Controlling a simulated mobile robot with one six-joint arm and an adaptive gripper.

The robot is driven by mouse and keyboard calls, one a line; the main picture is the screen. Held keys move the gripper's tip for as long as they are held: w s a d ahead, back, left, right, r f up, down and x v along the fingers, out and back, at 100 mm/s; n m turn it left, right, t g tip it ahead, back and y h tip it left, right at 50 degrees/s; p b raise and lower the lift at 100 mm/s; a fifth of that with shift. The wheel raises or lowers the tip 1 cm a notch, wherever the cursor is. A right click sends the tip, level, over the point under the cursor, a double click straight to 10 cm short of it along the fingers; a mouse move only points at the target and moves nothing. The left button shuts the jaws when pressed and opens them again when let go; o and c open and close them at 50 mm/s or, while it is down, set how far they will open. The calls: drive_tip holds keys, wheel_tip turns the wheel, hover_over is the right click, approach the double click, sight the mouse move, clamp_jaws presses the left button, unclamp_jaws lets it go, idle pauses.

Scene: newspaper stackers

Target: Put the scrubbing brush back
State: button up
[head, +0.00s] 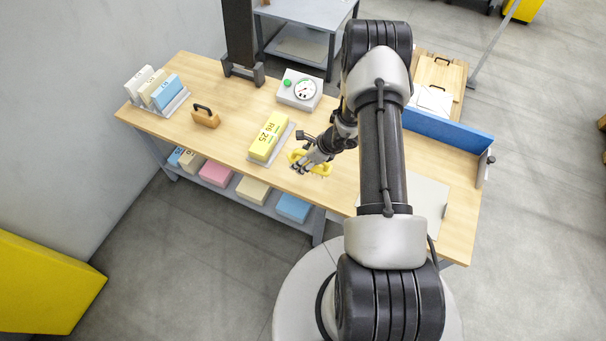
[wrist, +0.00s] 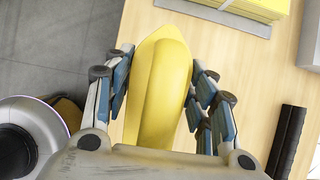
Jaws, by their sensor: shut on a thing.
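A yellow object with a pointed end and a raised ridge along its top (wrist: 160,75), which I take to be the scrubbing brush, sits between my fingers in the wrist view. My gripper (wrist: 158,92) is shut on it, with fingers along both long sides. In the head view my gripper (head: 311,161) is low at the front of the wooden table (head: 225,131), and the yellow brush (head: 324,170) shows partly around the fingers. Its underside is hidden, so I cannot tell whether it touches the tabletop.
A yellow stack marked R6 25 (head: 268,137) lies just left of my gripper. A blue panel (head: 447,130) edges the right side.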

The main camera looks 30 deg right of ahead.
sight(303, 176)
drive_tip(key=shift+f+b, duration=0.95)
drive_tip(key=shift+f, duration=2.85)
drive_tip(key=shift+f+b, duration=0.25)
drive_tip(key=shift+b, duration=0.05)
drive_tip(key=o, duration=1)
drive_tip(key=shift+r, duration=0.1)
